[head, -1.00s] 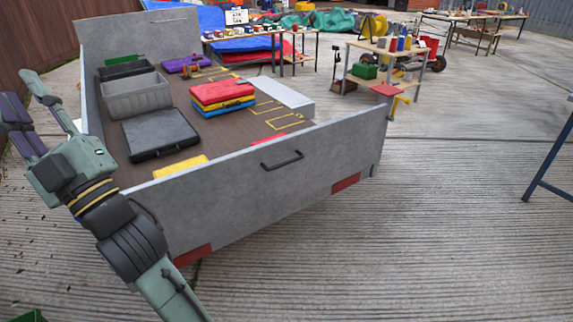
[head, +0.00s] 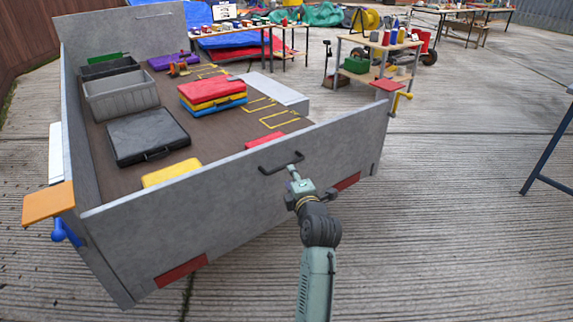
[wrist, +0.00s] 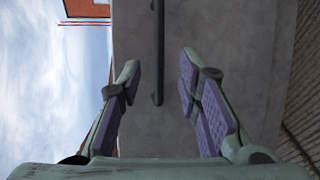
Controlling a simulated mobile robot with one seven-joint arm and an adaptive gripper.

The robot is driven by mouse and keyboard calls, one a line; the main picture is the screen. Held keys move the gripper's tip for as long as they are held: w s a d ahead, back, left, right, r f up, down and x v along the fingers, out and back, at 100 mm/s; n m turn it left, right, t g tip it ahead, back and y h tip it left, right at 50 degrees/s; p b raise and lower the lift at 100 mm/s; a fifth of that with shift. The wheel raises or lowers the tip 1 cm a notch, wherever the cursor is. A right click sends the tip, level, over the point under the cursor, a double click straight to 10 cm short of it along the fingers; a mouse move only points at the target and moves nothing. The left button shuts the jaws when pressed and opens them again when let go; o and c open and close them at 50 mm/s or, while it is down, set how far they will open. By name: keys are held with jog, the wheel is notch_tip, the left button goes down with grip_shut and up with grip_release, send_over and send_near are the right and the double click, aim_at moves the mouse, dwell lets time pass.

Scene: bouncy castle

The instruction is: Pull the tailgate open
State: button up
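The tailgate (head: 215,205) is a grey speckled panel standing upright across the near end of a trailer. A dark bar handle (head: 273,171) is fixed near its top, right of the middle. My gripper (head: 291,172) is at the handle's right part in the head view. In the wrist view my gripper (wrist: 159,66) has its two purple-padded fingers spread wide, with nothing held. There the handle (wrist: 158,45) lies lengthwise, its near end between the fingertips and apart from both. The tailgate (wrist: 225,40) fills the background behind it.
An orange plate (head: 48,204) with a blue handle (head: 62,232) is at the tailgate's left end; a red plate (head: 387,85) with a yellow handle (head: 403,98) is at its right. Cases and a grey crate (head: 122,98) lie on the bed. Concrete in front is clear.

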jog(key=p+x, duration=0.1)
jog(key=x, duration=0.7)
jog(key=shift+w+p, duration=0.1)
jog(key=shift+p, duration=0.25)
grip_shut()
dwell(0.4)
